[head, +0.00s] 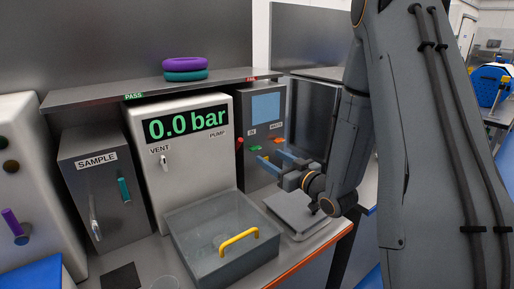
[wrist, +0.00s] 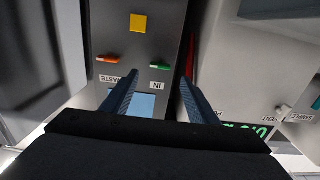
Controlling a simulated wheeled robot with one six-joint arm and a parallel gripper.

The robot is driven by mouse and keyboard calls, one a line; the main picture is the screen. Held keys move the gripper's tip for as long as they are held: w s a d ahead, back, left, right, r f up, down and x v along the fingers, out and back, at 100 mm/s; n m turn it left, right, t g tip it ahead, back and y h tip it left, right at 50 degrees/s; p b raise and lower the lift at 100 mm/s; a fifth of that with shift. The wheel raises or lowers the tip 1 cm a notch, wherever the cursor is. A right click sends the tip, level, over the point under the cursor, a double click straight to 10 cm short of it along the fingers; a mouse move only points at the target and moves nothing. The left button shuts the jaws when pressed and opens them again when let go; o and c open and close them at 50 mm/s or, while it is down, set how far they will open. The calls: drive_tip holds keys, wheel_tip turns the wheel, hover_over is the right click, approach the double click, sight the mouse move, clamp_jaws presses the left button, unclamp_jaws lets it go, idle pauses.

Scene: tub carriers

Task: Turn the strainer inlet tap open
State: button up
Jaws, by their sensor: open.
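The grey cabinet with a pale blue screen (head: 265,106) carries two small taps. The green-handled tap (wrist: 160,66) is by the "IN" label, and its handle also shows in the head view (head: 254,148). The orange-handled tap (wrist: 108,58) is by the "WASTE" label. Both handles lie roughly sideways across the panel. My gripper (head: 267,156) is open and empty in front of this panel, just below the taps in the head view. In the wrist view, its fingers (wrist: 158,76) point at the panel, with the green handle between their tips. Contact cannot be told.
A clear tub with a yellow handle (head: 238,242) stands in front of the white machine reading 0.0 bar (head: 186,122). A flat grey plate (head: 298,212) lies below my gripper. A shelf (head: 150,90) with purple and teal rings (head: 185,64) runs above.

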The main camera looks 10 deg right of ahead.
sight(257, 149)
drive_tip(key=p+x, duration=0.1)
drive_tip(key=x, duration=0.6)
drive_tip(key=shift+w+a+p, duration=0.15)
drive_tip(key=shift+w+p, duration=0.15)
drive_tip(key=shift+p, duration=0.1)
drive_tip(key=c, duration=1)
drive_tip(key=shift+c, duration=0.2)
